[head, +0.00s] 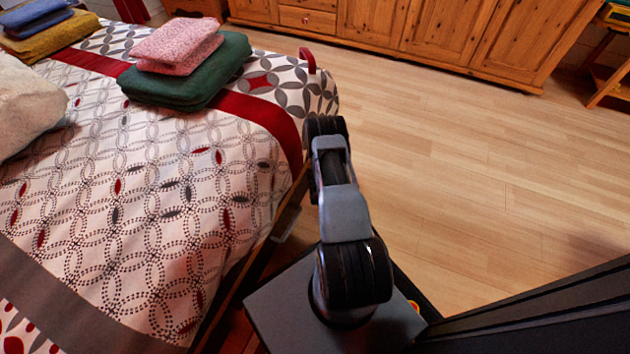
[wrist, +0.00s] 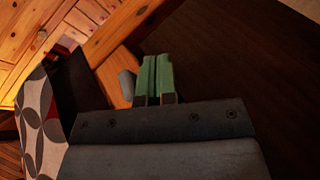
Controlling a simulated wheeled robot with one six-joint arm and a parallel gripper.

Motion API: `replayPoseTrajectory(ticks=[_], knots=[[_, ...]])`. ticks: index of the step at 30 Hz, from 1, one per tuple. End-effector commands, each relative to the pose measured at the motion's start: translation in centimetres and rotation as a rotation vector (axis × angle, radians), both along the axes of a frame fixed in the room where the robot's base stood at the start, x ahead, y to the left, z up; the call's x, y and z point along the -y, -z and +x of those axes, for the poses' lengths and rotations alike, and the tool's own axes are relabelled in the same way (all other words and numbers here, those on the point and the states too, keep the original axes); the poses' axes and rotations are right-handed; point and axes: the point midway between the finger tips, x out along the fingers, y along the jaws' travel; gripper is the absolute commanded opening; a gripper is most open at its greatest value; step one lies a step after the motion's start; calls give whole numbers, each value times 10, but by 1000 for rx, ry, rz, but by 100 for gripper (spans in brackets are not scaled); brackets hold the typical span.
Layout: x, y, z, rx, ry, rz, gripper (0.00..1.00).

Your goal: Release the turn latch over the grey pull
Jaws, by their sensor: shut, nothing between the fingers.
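My gripper (wrist: 158,78) shows in the wrist view as two green fingers side by side, shut with nothing between them. In the head view my arm reaches away beside the bed's edge, and the fingertips are hidden. I cannot make out a turn latch in either view. A small grey rounded piece (wrist: 127,85) shows just left of the fingers in the wrist view, against orange wood; I cannot tell whether it is the grey pull.
The bed (head: 150,190) fills the left, with a green folded blanket (head: 180,92) and pink folded cloth (head: 178,45) on it. A wooden cabinet (head: 430,30) stands along the back. The wooden floor (head: 470,150) between is clear. A dark surface (wrist: 240,70) fills the wrist view's right.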

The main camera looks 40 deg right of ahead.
Motion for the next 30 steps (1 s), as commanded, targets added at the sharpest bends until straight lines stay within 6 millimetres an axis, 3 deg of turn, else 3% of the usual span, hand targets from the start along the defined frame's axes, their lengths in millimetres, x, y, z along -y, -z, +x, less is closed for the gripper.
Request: replayPoseTrajectory(ticks=[23, 30], knots=[[1, -18, 2, 7, 1, -4, 0], [0, 3, 2, 5, -1, -3, 0]])
